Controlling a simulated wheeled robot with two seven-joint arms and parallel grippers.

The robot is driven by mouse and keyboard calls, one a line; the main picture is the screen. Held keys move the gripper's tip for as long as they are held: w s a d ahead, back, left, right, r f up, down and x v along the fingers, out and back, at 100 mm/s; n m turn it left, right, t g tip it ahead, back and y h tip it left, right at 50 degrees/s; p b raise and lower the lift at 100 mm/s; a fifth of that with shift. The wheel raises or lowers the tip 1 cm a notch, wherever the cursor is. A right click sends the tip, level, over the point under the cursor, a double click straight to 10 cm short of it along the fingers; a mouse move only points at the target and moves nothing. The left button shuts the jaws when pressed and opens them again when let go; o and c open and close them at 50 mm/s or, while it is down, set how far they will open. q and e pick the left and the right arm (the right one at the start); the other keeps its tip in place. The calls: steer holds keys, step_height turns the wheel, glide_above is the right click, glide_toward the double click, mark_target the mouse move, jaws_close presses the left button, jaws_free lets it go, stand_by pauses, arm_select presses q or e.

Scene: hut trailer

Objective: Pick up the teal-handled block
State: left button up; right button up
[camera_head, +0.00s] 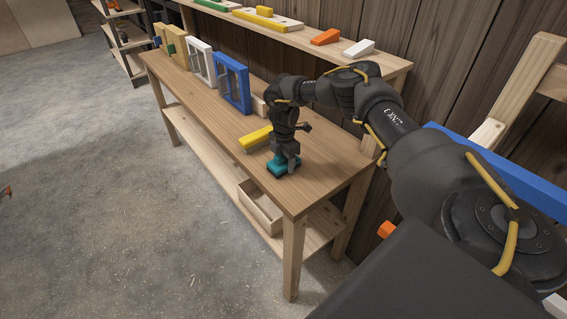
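A teal block (277,168) sits near the front right end of the wooden workbench (322,178). My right arm reaches in from the right, and its dark gripper (285,157) points down right over the teal block. The gripper covers most of the block's upper part, including any handle. I cannot tell whether the fingers are closed on it. The block appears to rest on the bench top. My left gripper is not in view.
A yellow block (257,138) lies just behind-left of the gripper. Blue (246,92) and white (207,68) frames stand farther left on the bench. A wall shelf (330,52) holds orange (326,37) and white (358,48) wedges. A wooden box (259,212) sits on the lower shelf.

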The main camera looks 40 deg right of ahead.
steer(key=c, duration=0.6)
steer(key=shift+r, duration=0.1)
steer(key=shift+w+r+b, duration=0.1)
steer(key=shift+r+b, duration=0.35)
steer(key=shift+w+a+r+b, duration=0.2)
steer(key=shift+w+a+r, duration=1.45)
steer(key=shift+r, duration=0.35)
steer(key=shift+w+a+r+b, duration=0.25)
steer(key=shift+w+a+r, duration=1.2)
steer(key=shift+a+r, duration=0.5)
steer(key=shift+w+a+r+b, duration=0.2)
steer(key=shift+w+a+r, duration=1.4)
steer(key=shift+r, duration=0.45)
